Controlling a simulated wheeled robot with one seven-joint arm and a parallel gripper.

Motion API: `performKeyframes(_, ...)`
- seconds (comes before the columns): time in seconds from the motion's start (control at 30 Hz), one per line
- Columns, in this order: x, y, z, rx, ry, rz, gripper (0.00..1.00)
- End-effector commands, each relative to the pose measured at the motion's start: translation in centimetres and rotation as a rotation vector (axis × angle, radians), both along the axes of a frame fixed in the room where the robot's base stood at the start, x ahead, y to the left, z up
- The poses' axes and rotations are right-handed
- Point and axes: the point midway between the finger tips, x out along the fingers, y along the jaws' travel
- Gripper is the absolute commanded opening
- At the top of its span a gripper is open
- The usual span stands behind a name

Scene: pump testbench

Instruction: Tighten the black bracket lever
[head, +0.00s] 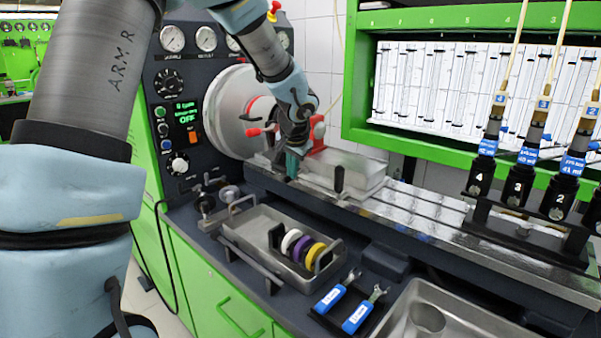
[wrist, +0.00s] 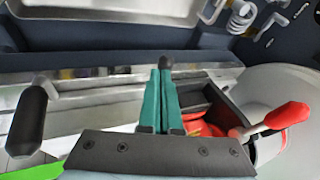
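A dark upright lever handle (head: 339,180) stands at the front of the metal block on the bench rail. It also shows at the left of the wrist view (wrist: 31,118), apart from my fingers. My gripper (head: 292,162) is over the rail, left of this handle and beside the red bracket (head: 317,137). In the wrist view my teal fingers (wrist: 165,88) are close together. A small black knob (wrist: 166,62) shows right at their tips; I cannot tell whether it is held. A red-handled lever (wrist: 288,115) is to the right in the wrist view.
A metal tray (head: 235,228) with coloured rings lies before the rail. Two blue-handled tools (head: 345,305) lie on a black pad to its right. Several numbered black holders (head: 517,184) stand at the right. A large pale disc (head: 226,112) is behind my gripper.

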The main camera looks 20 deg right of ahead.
Motion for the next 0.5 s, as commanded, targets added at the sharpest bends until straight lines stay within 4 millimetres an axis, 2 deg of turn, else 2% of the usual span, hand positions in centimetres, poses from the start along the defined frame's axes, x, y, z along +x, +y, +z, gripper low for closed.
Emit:
performKeyframes(0.17,1.2,1.3,0.1,-0.001,0.004,-0.159,0.00)
performKeyframes(0.5,3.3,2.3,-0.1,0.003,0.003,-0.163,0.00)
